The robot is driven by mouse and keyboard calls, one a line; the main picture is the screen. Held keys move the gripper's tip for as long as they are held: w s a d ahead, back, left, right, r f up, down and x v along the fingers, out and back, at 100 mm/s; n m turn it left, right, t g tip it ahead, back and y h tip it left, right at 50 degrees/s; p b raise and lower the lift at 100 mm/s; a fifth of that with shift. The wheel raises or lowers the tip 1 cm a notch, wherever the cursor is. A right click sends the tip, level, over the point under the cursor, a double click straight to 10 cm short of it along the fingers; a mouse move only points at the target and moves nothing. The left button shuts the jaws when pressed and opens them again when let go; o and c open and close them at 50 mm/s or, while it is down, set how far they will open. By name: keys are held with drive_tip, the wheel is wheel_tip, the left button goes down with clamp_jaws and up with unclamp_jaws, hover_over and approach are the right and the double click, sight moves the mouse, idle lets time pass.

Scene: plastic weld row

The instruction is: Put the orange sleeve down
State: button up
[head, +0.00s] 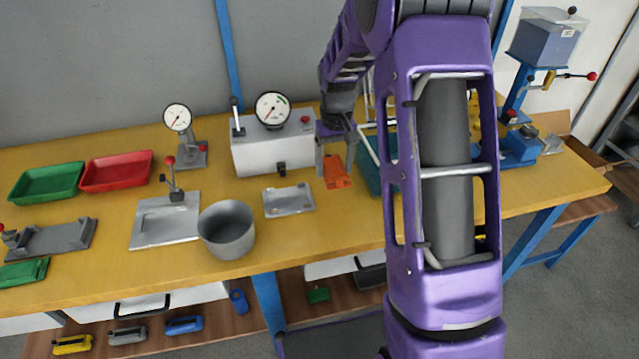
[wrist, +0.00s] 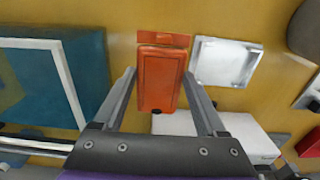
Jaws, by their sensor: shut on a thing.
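The orange sleeve (head: 335,174) is in my gripper (head: 334,158), by the back middle of the yellow table in the head view. In the wrist view the orange sleeve (wrist: 159,82) lies between the two fingers of my gripper (wrist: 160,74), which are shut on it. Its far end reaches past the fingertips. The yellow table (head: 345,225) is below it; I cannot tell whether the sleeve touches the tabletop.
A shallow silver tray (head: 289,200) is just left of the sleeve. A white box with a gauge (head: 272,145) stands behind the tray, and a grey pot (head: 227,230) stands farther left. A teal bin (head: 374,180) is close on the right. Bare tabletop shows in front.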

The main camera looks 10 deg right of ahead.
drive_tip(key=shift+f+b, duration=0.3)
drive_tip(key=shift+f, duration=2.95)
drive_tip(key=shift+f, duration=0.1)
drive_tip(key=o, duration=1.3)
wheel_tip(320, 180, up, 12)
drive_tip(key=shift+f+p, duration=0.25)
drive_tip(key=shift+p, duration=0.45)
drive_tip(key=w+r+b, duration=0.2)
drive_tip(key=w+r, duration=0.1)
drive_tip(key=r, duration=0.2)
drive_tip(key=b, duration=0.2)
approach(333, 195)
drive_tip(key=w+f, duration=0.1)
drive_tip(key=f, duration=0.1)
drive_tip(key=w+f, duration=0.1)
drive_tip(key=f, duration=0.1)
drive_tip(key=w+f, duration=0.1)
drive_tip(key=f, duration=0.1)
drive_tip(key=shift+w+f, duration=0.15)
drive_tip(key=shift+f, duration=0.2)
